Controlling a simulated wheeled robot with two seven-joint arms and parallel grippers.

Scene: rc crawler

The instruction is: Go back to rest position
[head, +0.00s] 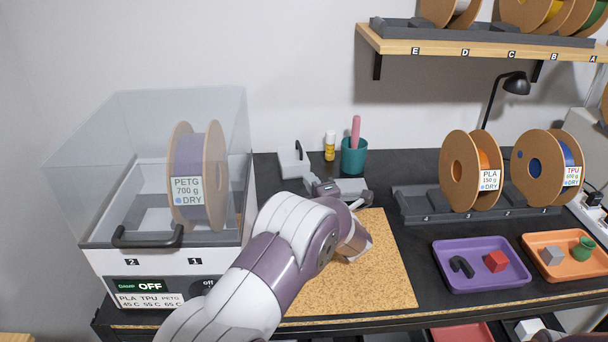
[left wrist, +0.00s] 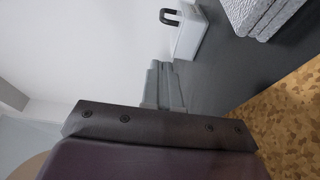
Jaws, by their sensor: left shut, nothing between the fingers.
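My left arm comes in from the bottom left and reaches over the cork mat (head: 385,270). My left gripper (head: 338,187) is near the mat's back edge, in front of the teal cup. In the left wrist view its two grey fingers (left wrist: 165,85) are together, with nothing between them. Part of the gripper is hidden behind my forearm in the head view. My right gripper is not in view.
Left stands a clear-lidded dryer (head: 100,262) holding a PETG spool (head: 188,213). Behind are a white holder (head: 292,160), a glue stick (head: 330,146) and a teal cup (head: 353,160). Right are a spool rack (head: 425,205), a purple tray (head: 462,285) and an orange tray (head: 570,270).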

